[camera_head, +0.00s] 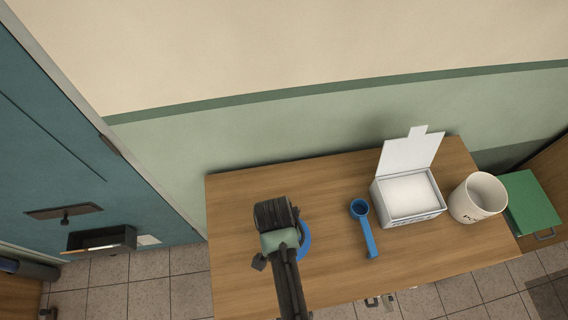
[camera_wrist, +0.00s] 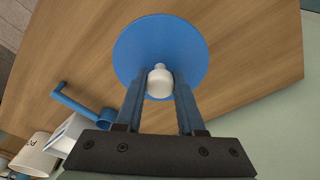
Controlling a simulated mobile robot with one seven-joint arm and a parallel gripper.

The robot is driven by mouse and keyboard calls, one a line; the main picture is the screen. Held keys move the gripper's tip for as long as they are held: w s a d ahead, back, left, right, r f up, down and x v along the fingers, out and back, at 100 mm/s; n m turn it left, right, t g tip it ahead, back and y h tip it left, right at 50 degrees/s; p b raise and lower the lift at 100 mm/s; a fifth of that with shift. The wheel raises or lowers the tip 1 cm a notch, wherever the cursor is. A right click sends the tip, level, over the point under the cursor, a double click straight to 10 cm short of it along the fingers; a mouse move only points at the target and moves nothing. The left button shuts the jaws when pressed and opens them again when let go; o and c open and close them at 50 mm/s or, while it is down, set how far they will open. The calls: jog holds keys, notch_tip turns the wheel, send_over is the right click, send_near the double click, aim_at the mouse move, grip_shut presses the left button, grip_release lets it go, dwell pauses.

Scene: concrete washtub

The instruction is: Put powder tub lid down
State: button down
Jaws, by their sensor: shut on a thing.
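The powder tub lid is a blue disc with a white knob; it shows in the wrist view (camera_wrist: 160,38) and partly in the head view (camera_head: 306,241). My gripper (camera_wrist: 160,84) is shut on the white knob. In the head view my arm covers most of the lid. The lid is over the left part of the wooden table; I cannot tell whether it touches the top. The white powder tub (camera_head: 466,205) stands open at the table's right end, with dark lettering on its side. It also shows in the wrist view (camera_wrist: 32,152).
A blue scoop (camera_head: 368,238) lies on the table (camera_head: 235,275) right of my gripper. An open white box (camera_head: 408,213) stands between scoop and tub. A green thing (camera_head: 533,200) is beyond the tub. Bare wood surrounds the lid. The green wall (camera_head: 250,135) rises behind the table.

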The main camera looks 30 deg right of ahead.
jog(key=shift+f, duration=2.6)
jog(key=shift+f, duration=0.1)
jog(key=c, duration=0.5)
grip_release()
